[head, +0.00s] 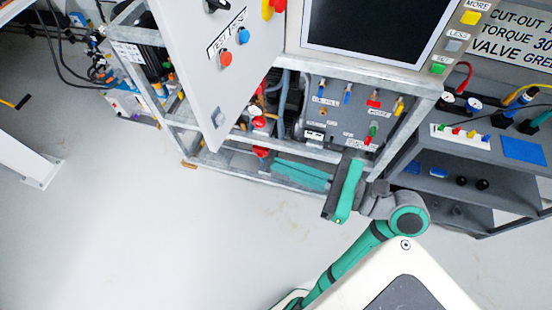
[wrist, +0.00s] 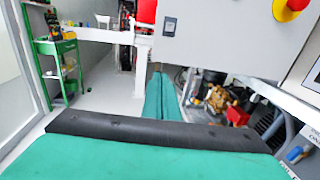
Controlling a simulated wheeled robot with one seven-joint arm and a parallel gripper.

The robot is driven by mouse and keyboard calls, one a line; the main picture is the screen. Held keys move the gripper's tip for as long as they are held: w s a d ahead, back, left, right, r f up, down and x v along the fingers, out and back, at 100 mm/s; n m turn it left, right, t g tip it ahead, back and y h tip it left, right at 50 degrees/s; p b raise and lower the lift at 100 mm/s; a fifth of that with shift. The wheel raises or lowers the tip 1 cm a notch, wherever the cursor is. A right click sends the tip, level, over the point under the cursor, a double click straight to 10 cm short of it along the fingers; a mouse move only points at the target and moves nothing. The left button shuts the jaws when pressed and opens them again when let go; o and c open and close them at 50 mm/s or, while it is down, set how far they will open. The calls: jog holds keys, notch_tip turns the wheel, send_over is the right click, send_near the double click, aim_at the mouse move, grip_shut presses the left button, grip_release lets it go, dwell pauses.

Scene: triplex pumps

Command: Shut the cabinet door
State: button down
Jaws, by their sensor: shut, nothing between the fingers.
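The cabinet door (head: 205,65) is a light grey panel with red and blue buttons and a small dark latch near its lower corner. It stands open, at an angle to the cabinet frame (head: 190,130), and pipes and red fittings show behind it. In the wrist view the door (wrist: 220,45) fills the upper right, with its latch near the left edge. My gripper (head: 282,171) is shut and empty, its teal fingers pointing left, below and right of the door's lower corner. In the wrist view the shut fingers (wrist: 157,85) appear below the door's lower edge, apparently not touching it.
A screen (head: 370,30) and a valve panel (head: 350,110) are right of the door. A grey shelf unit (head: 470,185) stands at the right. The floor (head: 110,225) at the left front is clear. A green trolley (wrist: 62,65) stands far left in the wrist view.

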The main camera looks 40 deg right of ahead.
aim_at(221, 144)
jog(key=x, duration=1.2)
